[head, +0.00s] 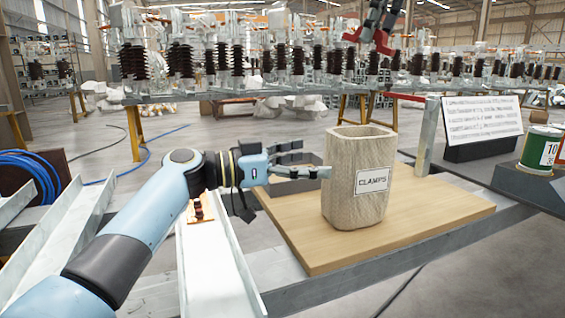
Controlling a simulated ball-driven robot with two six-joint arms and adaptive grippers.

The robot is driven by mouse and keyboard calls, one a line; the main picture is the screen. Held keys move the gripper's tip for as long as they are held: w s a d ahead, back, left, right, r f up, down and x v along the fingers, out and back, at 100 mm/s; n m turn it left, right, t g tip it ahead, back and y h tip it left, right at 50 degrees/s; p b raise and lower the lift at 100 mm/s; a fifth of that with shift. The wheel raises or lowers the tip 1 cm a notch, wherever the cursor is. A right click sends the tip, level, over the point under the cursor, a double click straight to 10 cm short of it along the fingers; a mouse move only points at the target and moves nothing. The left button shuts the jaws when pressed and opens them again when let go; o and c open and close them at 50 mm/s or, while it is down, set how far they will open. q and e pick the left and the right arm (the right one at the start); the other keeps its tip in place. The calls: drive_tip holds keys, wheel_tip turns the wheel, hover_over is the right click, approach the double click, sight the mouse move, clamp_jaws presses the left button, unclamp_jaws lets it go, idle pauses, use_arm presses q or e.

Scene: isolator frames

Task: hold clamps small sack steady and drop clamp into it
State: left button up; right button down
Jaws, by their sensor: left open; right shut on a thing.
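The small sack (345,190) is an open-topped, beige woven container labelled CLAMPS. It stands upright on a wooden board (430,215). My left gripper (312,160) is open at the sack's left side. Its lower fingertip overlaps the sack's edge in the picture; I cannot tell whether it touches. My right gripper (381,22) is at the top edge of the head view, above and a little right of the sack's mouth. It is shut on a red clamp (382,42), partly cut off by the frame. The sack's inside bottom is hidden.
A grey tray (278,186) lies behind my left gripper on the board. The board's front right is clear.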

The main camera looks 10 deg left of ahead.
sight(330, 158)
use_arm(q)
drive_tip(key=x, duration=0.6)
drive_tip(key=shift+c, duration=0.4)
drive_tip(key=c, duration=0.8)
drive_tip(key=shift+s, duration=0.1)
use_arm(e)
wheel_tip(330, 158, down, 13)
idle(0.8)
drive_tip(key=c, duration=0.8)
unclamp_jaws()
drive_tip(key=shift+c, duration=0.2)
